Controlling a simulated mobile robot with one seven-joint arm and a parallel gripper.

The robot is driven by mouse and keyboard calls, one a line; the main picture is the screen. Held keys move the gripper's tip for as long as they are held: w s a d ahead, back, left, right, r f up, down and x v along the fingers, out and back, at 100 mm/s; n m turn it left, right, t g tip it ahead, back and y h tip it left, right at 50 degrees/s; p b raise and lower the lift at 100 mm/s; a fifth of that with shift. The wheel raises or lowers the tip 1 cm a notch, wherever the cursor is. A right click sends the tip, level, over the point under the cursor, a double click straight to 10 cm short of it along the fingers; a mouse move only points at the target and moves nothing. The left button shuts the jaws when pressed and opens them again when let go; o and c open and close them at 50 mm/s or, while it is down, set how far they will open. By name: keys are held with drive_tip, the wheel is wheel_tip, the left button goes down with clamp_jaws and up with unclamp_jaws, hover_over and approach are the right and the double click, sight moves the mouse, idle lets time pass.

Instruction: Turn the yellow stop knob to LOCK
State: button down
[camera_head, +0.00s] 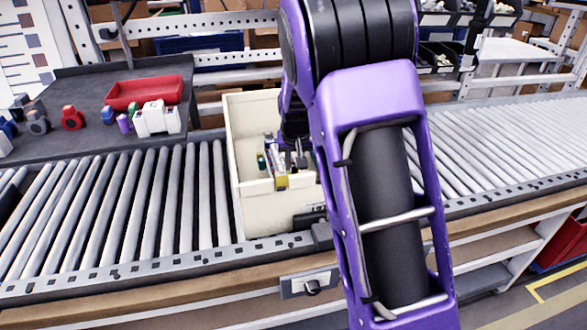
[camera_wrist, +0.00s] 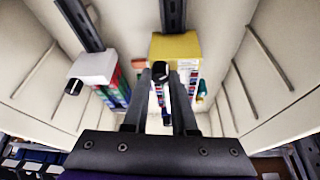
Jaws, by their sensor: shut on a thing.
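A yellow block (camera_wrist: 183,45) with a dark knob (camera_wrist: 160,69) on its near face shows in the wrist view, at the end of a dark slotted bar. In the head view a small yellow part (camera_head: 281,183) shows in the cream bin, beside my gripper (camera_head: 296,158). My gripper (camera_wrist: 161,80) has its two dark fingers on either side of the knob, closed on it. The fingers hide part of the knob, and no LOCK mark can be read. A white block (camera_wrist: 92,66) with its own dark knob (camera_wrist: 74,87) is to the left.
The cream bin (camera_head: 262,214) stands on the roller conveyor (camera_head: 120,200), its walls close around my gripper. Several coloured items stand inside it. A grey panel with a black switch (camera_head: 312,286) is on the conveyor's front. A red tray (camera_head: 143,92) is on the dark bench behind.

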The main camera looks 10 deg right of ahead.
drive_tip(key=shift+d+n+y+b, duration=0.1)
drive_tip(key=shift+n+y+b, duration=0.4)
drive_tip(key=shift+n, duration=0.5)
drive_tip(key=c, duration=0.7)
unclamp_jaws()
drive_tip(key=p+v, duration=0.2)
drive_tip(key=v, duration=1.5)
drive_tip(key=shift+r, duration=0.25)
